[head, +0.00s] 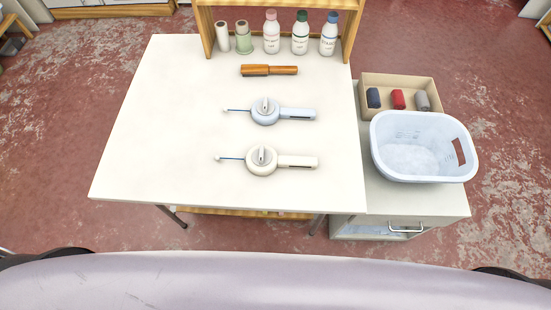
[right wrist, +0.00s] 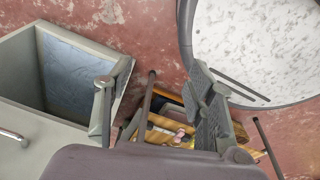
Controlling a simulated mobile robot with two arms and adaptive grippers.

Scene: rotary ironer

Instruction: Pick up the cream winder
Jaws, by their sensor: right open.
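The cream winder (head: 262,160) lies on the white table in the head view, nearer to me than a similar pale blue winder (head: 265,111). Its round body has a knob on top, a flat handle points right, and a thin blue rod with a pale tip points left. My right gripper (right wrist: 155,92) shows in the right wrist view with its two fingers wide apart and nothing between them. It is away from the winder, which does not show in that view. My left gripper is in neither view.
A brown wooden-handled tool (head: 269,70) and several bottles stand or lie behind the winders.

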